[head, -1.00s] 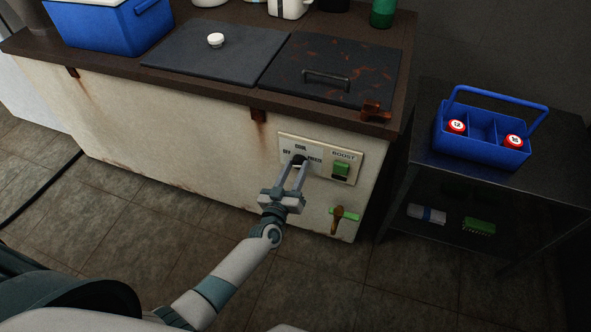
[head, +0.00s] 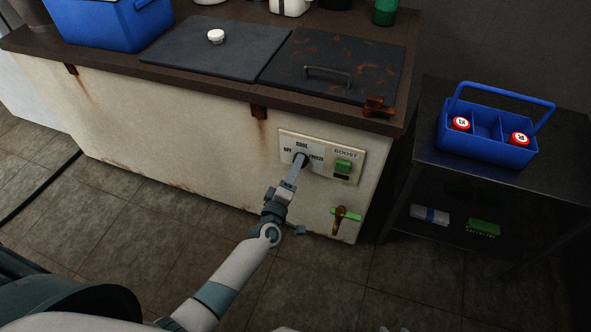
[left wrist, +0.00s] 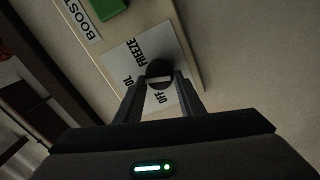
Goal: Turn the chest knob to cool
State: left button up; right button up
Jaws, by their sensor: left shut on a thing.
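The chest (head: 170,140) is a cream, rust-stained box with a dark top. A pale control plate on its front carries a dark round knob (head: 301,158), with OFF to its left, COOL above and FREEZE to its right. My left gripper (head: 298,165) is at the knob. In the left wrist view, the gripper's fingers (left wrist: 160,80) close on both sides of the knob (left wrist: 159,68). A pale bar shows across the knob there, but I cannot tell which label it points to. My right gripper is not in view.
A green BOOST switch (head: 343,166) sits right of the knob. A green-handled tap (head: 346,214) is below it. A dark shelf unit at right holds a blue caddy (head: 487,148) with two red-topped items. Open tiled floor lies in front.

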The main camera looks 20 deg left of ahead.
pick_arm(q)
jog(key=n+b, duration=0.1)
jog(key=n, duration=0.2)
jog(key=shift+f, duration=0.1)
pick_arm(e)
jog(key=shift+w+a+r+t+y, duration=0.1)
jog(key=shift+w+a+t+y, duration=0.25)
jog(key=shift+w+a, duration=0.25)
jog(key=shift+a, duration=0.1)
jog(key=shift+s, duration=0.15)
pick_arm(q)
jog(key=o, duration=1)
